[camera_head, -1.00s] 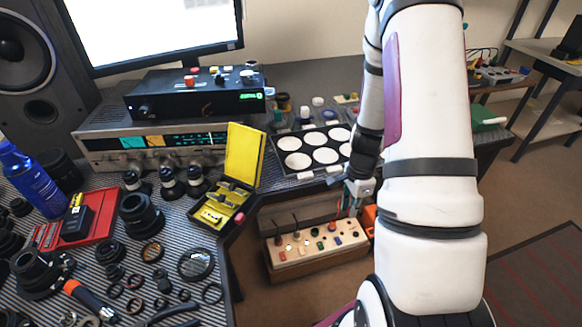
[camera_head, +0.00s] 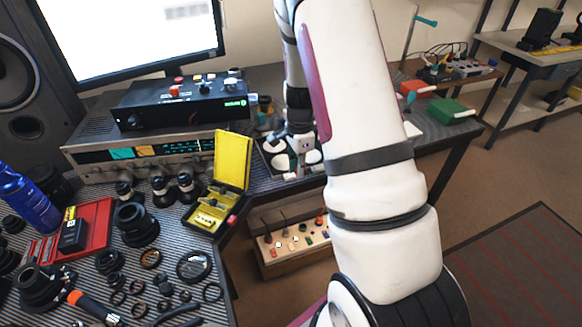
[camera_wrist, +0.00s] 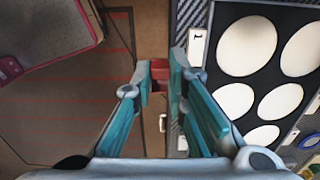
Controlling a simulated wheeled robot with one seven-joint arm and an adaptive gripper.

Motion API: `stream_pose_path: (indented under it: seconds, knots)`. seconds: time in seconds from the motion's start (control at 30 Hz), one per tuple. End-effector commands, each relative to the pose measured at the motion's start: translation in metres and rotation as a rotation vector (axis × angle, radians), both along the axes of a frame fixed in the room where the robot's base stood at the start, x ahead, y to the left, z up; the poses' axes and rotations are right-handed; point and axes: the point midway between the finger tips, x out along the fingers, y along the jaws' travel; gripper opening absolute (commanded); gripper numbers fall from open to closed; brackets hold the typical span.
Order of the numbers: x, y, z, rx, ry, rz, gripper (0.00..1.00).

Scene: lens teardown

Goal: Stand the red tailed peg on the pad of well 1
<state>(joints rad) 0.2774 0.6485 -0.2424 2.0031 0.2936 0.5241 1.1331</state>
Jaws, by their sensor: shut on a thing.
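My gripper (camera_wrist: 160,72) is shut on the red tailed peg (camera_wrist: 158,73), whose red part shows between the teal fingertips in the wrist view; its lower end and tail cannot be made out. The black tray (camera_wrist: 262,82) with several round white pads lies to the right of the fingers there. A label reading 1 (camera_wrist: 197,45) stands beside the top left pad (camera_wrist: 247,45), the pad of well 1. The peg is to the left of this label, over the bench's edge and apart from the pad. In the head view my arm hides much of the tray (camera_head: 268,148).
A wooden box (camera_head: 264,262) with several coloured pegs stands below the bench edge. An open yellow case (camera_head: 234,160) stands left of the tray. A radio unit (camera_head: 85,158) and black box (camera_head: 150,117) are behind. A green box (camera_head: 450,110) lies to the right.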

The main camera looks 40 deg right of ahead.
Motion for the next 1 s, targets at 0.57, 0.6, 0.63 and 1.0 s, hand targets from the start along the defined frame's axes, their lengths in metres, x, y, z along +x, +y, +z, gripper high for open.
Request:
stream_pose_path:
  seconds: [0.57,0.6,0.63,1.0]
  knots:
    - [0.044,-0.008,-0.026,0.002,0.005,-0.001,0.04]
    - [0.044,-0.009,-0.031,0.001,0.003,-0.001,0.04]
    - [0.045,-0.009,-0.035,0.002,0.003,-0.001,0.04]
    - [0.046,-0.008,-0.042,0.000,0.000,0.000,0.04]
